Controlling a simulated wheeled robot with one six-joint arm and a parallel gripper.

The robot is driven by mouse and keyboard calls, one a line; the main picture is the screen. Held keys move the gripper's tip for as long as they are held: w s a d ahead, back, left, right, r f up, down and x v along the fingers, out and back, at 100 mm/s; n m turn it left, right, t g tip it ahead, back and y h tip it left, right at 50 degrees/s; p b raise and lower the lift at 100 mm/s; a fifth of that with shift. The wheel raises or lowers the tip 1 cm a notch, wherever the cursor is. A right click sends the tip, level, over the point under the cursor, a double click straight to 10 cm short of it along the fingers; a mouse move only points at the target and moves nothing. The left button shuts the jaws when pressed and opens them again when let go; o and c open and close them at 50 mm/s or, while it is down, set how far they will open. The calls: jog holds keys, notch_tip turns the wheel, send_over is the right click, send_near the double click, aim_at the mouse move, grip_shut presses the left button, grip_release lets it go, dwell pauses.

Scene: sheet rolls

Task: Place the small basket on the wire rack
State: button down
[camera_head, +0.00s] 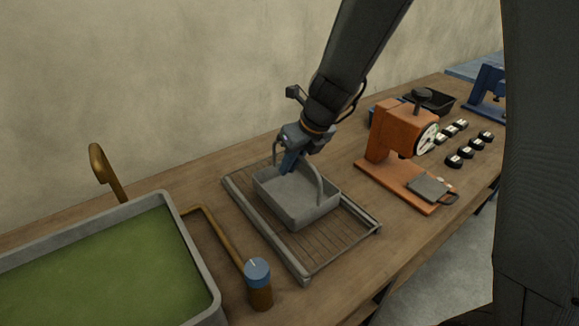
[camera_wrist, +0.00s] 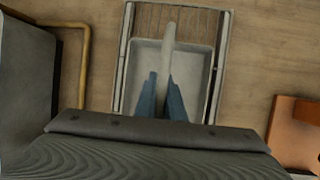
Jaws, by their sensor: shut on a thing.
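The small grey basket (camera_head: 299,211) is over the middle of the wire rack (camera_head: 338,245), level and upright. I cannot tell whether its bottom touches the wires. My gripper (camera_head: 288,163) is above the basket, its blue fingers shut on the arched handle. In the wrist view the handle (camera_wrist: 168,48) runs between the two fingers (camera_wrist: 161,96), and the basket (camera_wrist: 205,62) shows inside the rack's side rails (camera_wrist: 220,60). The basket looks empty. Part of the rack is hidden under it.
A sink of green liquid (camera_head: 100,265) is at the left, with a brass pipe (camera_head: 215,232) and a blue-capped cylinder (camera_head: 258,284) beside the rack. An orange machine (camera_head: 392,140) stands right of the rack. Several small black items (camera_head: 455,160) and a black tray (camera_head: 432,99) lie farther right.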

jog(key=shift+f, duration=0.1)
jog(key=c, duration=1.8)
grip_release()
jog(key=shift+c, duration=0.2)
jog(key=p+v, duration=0.1)
jog(key=v, duration=1.1)
jog(key=s+d+f+n+g+h, duration=0.1)
jog(key=s+d+f+n, duration=0.3)
jog(key=n, duration=1)
jog(key=s+d+f+n+h, duration=0.2)
jog(key=s+d+f+n, duration=0.2)
jog(key=s+d+n, duration=0.5)
jog(key=shift+s+d+f+n+g+h, duration=0.3)
jog(key=shift+s+n, duration=0.6)
jog(key=shift+n, duration=2.4)
jog(key=shift+r, duration=0.1)
